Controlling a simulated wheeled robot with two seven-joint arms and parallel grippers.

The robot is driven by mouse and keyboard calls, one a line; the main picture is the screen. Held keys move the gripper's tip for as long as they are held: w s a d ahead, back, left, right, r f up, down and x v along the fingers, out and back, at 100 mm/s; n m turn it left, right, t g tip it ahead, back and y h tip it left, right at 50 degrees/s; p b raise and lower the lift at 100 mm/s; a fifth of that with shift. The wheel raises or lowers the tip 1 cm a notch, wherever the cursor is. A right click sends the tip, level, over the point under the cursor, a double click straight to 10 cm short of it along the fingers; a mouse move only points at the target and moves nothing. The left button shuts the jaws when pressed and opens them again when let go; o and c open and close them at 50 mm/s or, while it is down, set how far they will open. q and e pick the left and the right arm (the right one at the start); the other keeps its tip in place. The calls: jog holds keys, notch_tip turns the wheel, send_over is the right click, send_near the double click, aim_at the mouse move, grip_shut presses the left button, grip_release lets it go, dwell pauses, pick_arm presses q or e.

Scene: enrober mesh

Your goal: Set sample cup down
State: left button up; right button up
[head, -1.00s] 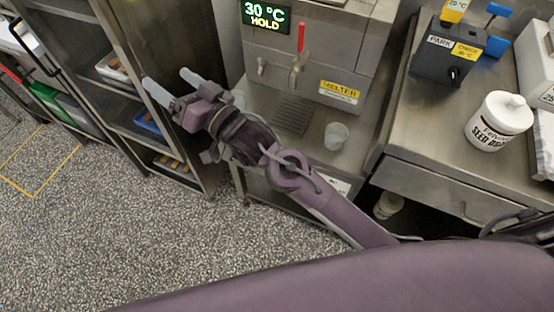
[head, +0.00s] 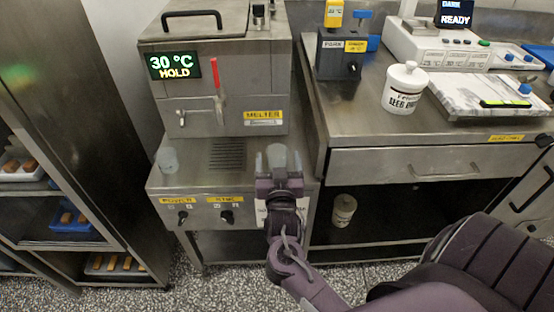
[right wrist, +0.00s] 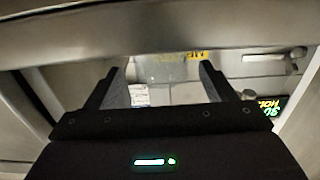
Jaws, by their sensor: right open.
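A clear cup (head: 276,155) stands on the steel ledge of the melter (head: 238,100), right of the drip grille. A second clear cup (head: 168,160) stands upright on the same ledge, left of the grille. My right gripper (head: 278,165) is open at the front of the ledge. Its fingers appear on either side of the right cup in the head view; I cannot tell whether they touch it. In the right wrist view the open fingers (right wrist: 168,85) frame a pale, blurred patch; the cup is not clearly made out there. My left gripper is not in view.
The melter's red-handled tap (head: 218,90) hangs above the ledge. A steel counter at right holds a white lidded jar (head: 404,88), a dark PARK block (head: 340,55) and a marble slab (head: 488,95). A rack (head: 62,190) with trays stands at left.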

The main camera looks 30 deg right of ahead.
aim_at(278, 161)
jog(key=shift+x, duration=1.55)
jog(key=shift+a, duration=0.1)
jog(key=shift+c, duration=0.5)
jog(key=c, duration=1)
